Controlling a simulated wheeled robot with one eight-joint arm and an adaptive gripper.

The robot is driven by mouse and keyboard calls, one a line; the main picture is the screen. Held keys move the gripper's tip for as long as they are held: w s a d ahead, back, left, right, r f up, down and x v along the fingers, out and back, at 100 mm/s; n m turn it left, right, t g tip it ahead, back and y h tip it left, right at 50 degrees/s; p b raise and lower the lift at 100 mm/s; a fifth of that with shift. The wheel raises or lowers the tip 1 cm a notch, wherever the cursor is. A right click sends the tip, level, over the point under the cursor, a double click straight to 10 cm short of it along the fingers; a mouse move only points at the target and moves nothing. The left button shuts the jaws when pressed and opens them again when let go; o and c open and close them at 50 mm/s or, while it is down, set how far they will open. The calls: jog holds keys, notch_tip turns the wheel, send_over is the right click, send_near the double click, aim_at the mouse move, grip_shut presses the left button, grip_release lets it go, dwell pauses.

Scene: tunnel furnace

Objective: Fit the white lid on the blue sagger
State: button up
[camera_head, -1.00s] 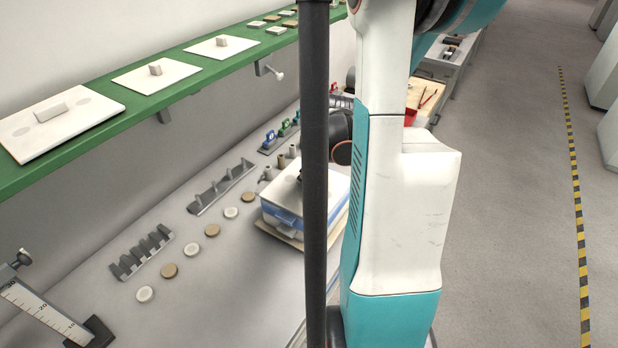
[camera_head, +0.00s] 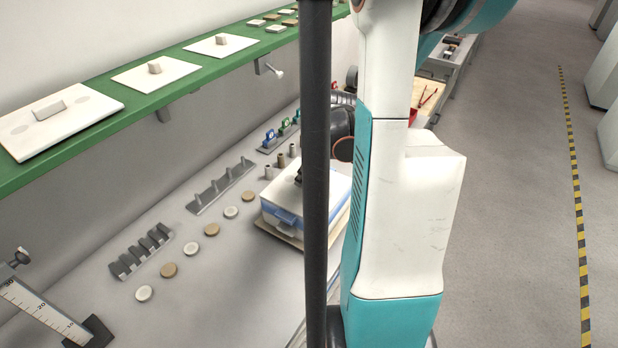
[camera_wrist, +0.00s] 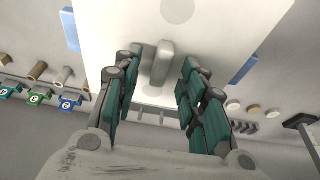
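The white lid (camera_head: 318,182) lies on top of the blue sagger (camera_head: 272,213) on the bench. It looks about flat, but the column and my arm hide its right part, so I cannot tell if it is seated all round. In the wrist view the lid (camera_wrist: 225,30) shows its raised bar handle (camera_wrist: 164,64), with blue sagger parts (camera_wrist: 243,68) sticking out past two sides. My gripper (camera_wrist: 161,60) is above the lid with one finger on each side of the handle. Gaps show between fingers and handle. In the head view the gripper is mostly hidden.
A green shelf (camera_head: 135,98) with white handled plates runs along the wall above the bench. Round discs (camera_head: 211,230), grey racks (camera_head: 141,252) and small posts stand left of the sagger. A board (camera_head: 276,236) lies beneath it. A measuring gauge (camera_head: 42,308) is at lower left.

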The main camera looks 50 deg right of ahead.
jog(key=v, duration=1.1)
